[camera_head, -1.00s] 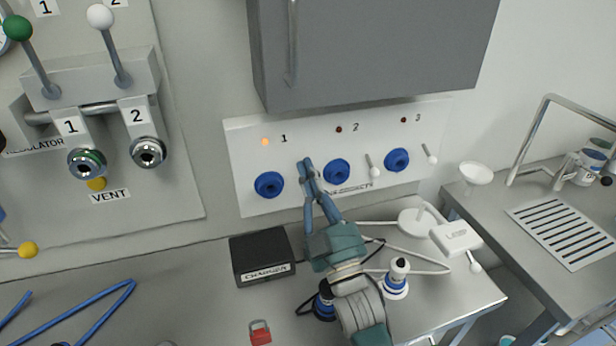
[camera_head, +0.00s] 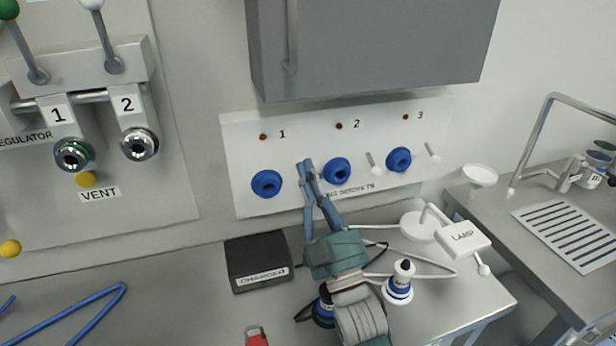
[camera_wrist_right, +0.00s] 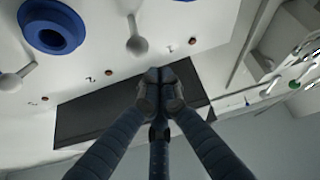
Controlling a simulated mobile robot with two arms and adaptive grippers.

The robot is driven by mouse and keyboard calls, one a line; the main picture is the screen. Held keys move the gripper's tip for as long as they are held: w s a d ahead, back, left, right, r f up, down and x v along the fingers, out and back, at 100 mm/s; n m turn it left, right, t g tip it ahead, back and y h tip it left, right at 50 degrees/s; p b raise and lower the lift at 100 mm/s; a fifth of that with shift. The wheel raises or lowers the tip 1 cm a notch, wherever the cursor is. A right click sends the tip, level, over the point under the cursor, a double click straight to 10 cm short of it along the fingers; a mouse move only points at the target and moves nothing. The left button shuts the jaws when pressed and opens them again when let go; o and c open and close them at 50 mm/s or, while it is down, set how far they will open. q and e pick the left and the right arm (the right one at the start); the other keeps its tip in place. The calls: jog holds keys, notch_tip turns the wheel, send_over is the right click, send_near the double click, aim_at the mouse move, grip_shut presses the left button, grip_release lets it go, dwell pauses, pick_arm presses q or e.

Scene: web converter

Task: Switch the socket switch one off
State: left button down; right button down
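The white socket panel (camera_head: 232,150) carries three blue sockets, with numbered lamps above. The lamp of socket one (camera_head: 262,137) is dark red, unlit. Socket one (camera_head: 267,183) is at the left. My right gripper (camera_head: 306,168) is in front of the panel between sockets one and two, its fingertips together. It hides switch one in the head view. In the right wrist view, switch one (camera_wrist_right: 136,42), a white ball-ended lever, stands beside the closed fingertips (camera_wrist_right: 162,76), apart from them in the picture. Nothing shows between the fingers. My left gripper is not in view.
A grey cabinet (camera_head: 370,50) hangs just above the panel. Switches two (camera_head: 374,164) and three (camera_head: 434,153) are to the right.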

notch_tip(320, 180, up, 8)
jog(key=shift+f, duration=0.15)
dwell(0.4)
